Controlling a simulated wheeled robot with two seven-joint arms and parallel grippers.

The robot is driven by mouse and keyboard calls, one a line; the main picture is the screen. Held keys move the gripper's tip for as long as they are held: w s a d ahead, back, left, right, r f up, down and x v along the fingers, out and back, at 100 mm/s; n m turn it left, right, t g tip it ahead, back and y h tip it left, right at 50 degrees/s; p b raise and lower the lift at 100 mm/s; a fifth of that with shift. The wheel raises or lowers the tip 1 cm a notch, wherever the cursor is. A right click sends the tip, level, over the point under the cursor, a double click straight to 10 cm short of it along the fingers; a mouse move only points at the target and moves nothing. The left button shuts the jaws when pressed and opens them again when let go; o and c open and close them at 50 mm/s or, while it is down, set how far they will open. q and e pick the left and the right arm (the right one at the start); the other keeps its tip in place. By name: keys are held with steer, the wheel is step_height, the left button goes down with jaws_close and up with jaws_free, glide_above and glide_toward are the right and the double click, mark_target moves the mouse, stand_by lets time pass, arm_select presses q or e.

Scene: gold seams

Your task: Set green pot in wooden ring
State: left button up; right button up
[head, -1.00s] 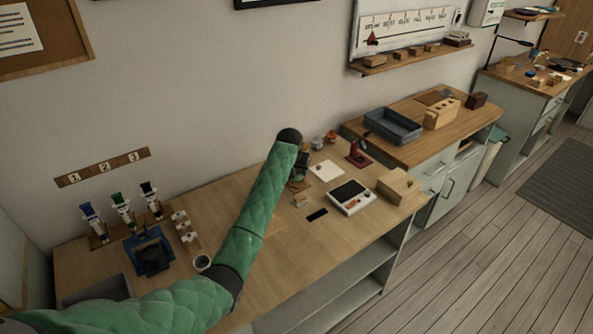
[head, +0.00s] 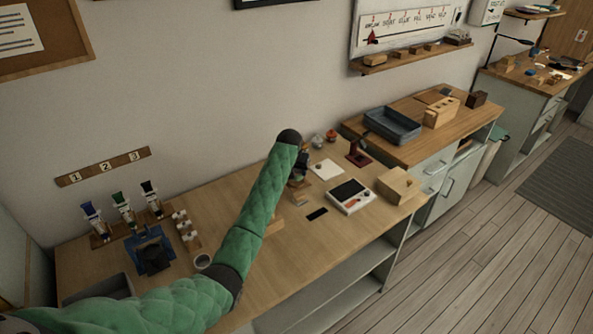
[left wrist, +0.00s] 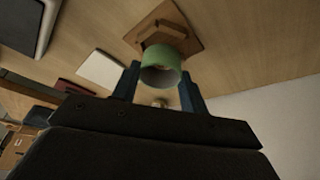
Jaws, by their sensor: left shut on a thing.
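My left gripper (left wrist: 160,72) is shut on the green pot (left wrist: 163,55), with one dark blue finger on each side of it. The pot shows as a short pale green cylinder with its open end toward the wrist camera. Just beyond it, partly covered by the pot, is a wooden piece with angled sides, seemingly the wooden ring (left wrist: 162,29), on a square wooden board (left wrist: 187,24). I cannot tell whether pot and wood touch. In the head view my left gripper (head: 299,172) is small and dark over the bench, partly hidden by my green-sleeved arm. My right gripper is out of view.
On the bench (head: 255,285) near the gripper lie a white sheet (head: 326,170), a white device with a dark panel (head: 350,196), a dark flat strip (head: 317,214) and a dark red stand (head: 358,155). Several figurines and a blue stand (head: 150,250) are at the left.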

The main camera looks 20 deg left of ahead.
arm_select(q)
steer(key=shift+f+p, duration=0.15)
steer(key=shift+p, duration=0.2)
steer(key=shift+f, duration=0.55)
stand_by(0.8)
steer(key=shift+f+p, duration=0.2)
steer(key=shift+p, duration=0.6)
stand_by(0.8)
steer(key=shift+f+p, duration=0.3)
stand_by(0.7)
steer(key=o, duration=1)
steer(key=shift+o, duration=0.2)
steer(key=shift+r, duration=0.1)
steer(key=shift+p+v, duration=2.45)
steer(key=shift+p, duration=0.35)
